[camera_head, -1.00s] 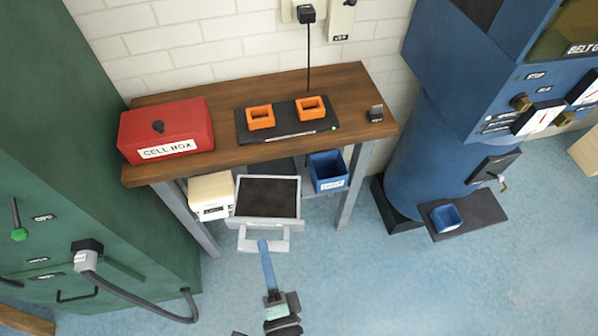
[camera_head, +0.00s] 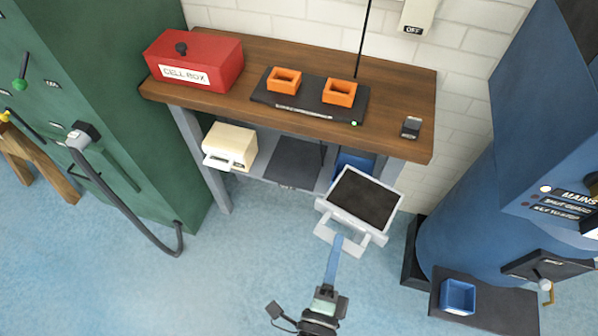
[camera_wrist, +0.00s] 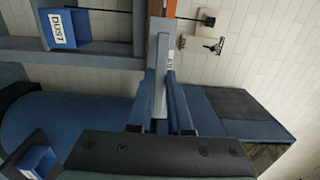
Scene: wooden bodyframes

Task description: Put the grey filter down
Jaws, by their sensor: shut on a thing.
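The grey filter (camera_head: 362,202) is a light grey frame around a dark panel, with a grey handle at its near side. It is held up off the floor, tilted in the picture, in front of the right part of the bench. In the wrist view the filter (camera_wrist: 160,60) shows edge-on between the blue fingers. My gripper (camera_head: 337,243) is shut on the filter's handle; it also shows in the wrist view (camera_wrist: 161,95). The filter hides most of a blue bin (camera_head: 350,161) on the lower shelf. I cannot see the filter touching the bench.
The wooden bench top (camera_head: 210,100) holds a red cell box (camera_head: 195,60) and a black charger (camera_head: 308,100) with two orange trays. The lower shelf (camera_head: 255,178) has a cream box (camera_head: 230,146) and a flat dark mat (camera_head: 293,162). A blue machine (camera_head: 470,230) stands right.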

